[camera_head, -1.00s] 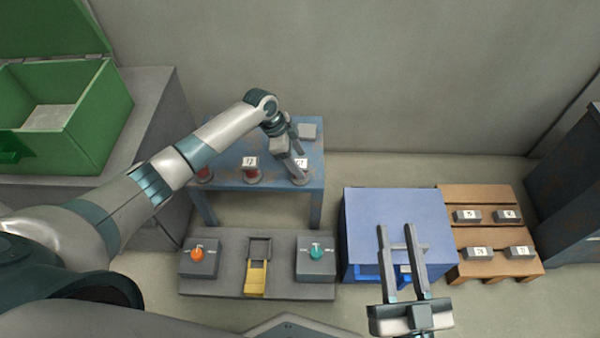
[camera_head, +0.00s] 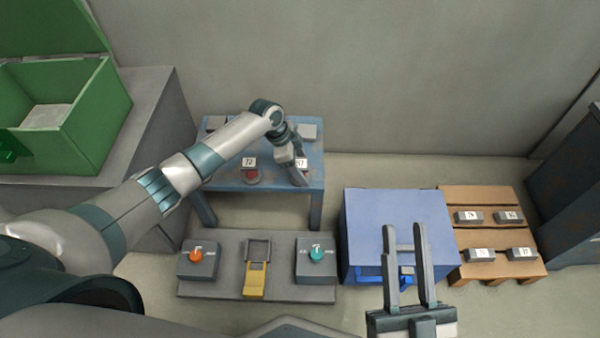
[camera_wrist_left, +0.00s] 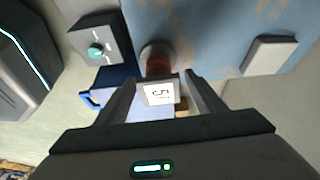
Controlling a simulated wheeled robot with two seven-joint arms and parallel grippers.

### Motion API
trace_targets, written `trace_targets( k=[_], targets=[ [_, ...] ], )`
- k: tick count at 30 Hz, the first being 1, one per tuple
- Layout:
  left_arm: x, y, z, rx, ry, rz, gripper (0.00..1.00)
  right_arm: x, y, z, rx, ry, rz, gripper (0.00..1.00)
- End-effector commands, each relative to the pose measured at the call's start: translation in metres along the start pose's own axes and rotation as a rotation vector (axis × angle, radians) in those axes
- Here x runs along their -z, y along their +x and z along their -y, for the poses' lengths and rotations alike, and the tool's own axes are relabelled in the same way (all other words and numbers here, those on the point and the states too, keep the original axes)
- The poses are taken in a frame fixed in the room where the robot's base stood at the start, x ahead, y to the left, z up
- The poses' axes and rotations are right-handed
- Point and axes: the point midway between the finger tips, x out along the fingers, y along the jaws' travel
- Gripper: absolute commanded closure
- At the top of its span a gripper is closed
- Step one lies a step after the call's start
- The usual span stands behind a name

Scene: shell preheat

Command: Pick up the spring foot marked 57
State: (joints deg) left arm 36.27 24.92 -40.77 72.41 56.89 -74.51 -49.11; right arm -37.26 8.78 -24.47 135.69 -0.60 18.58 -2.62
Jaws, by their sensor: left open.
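The spring foot marked 57 (camera_head: 301,163) stands at the right front of the blue table (camera_head: 316,183), largely hidden by my left gripper (camera_head: 297,170). In the left wrist view its white label (camera_wrist_left: 160,93) and red spring (camera_wrist_left: 158,64) show between the two fingers. My left gripper is open around it, with a finger on either side; I cannot tell whether they touch. Another spring foot, marked 72 (camera_head: 250,172), stands to its left. My right gripper (camera_head: 404,230) is open and empty, in front of the blue box (camera_head: 395,215).
A grey block (camera_head: 308,131) lies at the table's back right. A grey platform (camera_head: 215,288) with an orange-knobbed box (camera_head: 197,262) and a teal-knobbed box (camera_head: 317,260) is in front. A wooden pallet (camera_head: 490,240) with several labelled blocks is right. A green bin (camera_head: 90,120) is left.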

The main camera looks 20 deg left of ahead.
Motion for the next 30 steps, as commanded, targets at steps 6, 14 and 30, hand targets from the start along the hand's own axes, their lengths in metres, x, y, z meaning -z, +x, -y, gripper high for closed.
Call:
trace_targets(
  k=[6, 14, 30],
  targets=[
    [0.0, 0.022, 0.0, 0.0, -0.001, 0.0, 0.38, 0.018, 0.0, 0.0, 0.005, -0.007, -0.11, 0.69],
    [0.0, 0.024, 0.0, 0.001, 0.0, 0.0, 0.38, 0.022, 0.001, 0.0, 0.005, -0.008, -0.125, 0.69],
    [0.0, 0.024, 0.0, 0.0, 0.0, 0.0, 0.92, 0.022, 0.001, 0.001, 0.006, -0.008, -0.124, 0.69]
  ],
)
